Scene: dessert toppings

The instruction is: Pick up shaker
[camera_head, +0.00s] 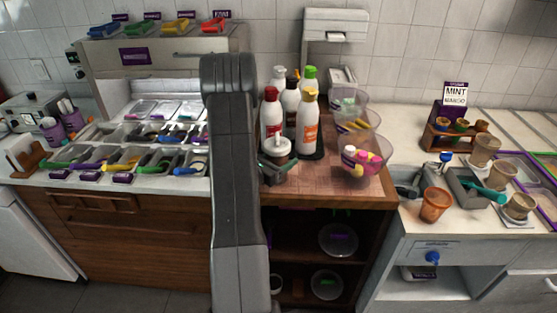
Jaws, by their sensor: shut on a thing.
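The shaker (276,147), a squat pale container with a white top, stands upright at the front left of a group of bottles on the wooden-topped counter. My gripper (281,168) is at its lower part, shut on it. My arm comes up from the bottom of the view and hides the counter just left of the shaker. The far finger and the shaker's base are partly hidden, so I cannot tell whether the base touches the counter.
Several squeeze bottles (308,122) stand close behind and right of the shaker. Clear bowls (362,172) line the counter's right side, one holding pink and yellow items. A bare patch of wooden counter (318,179) lies in front. Topping trays (120,158) are at left.

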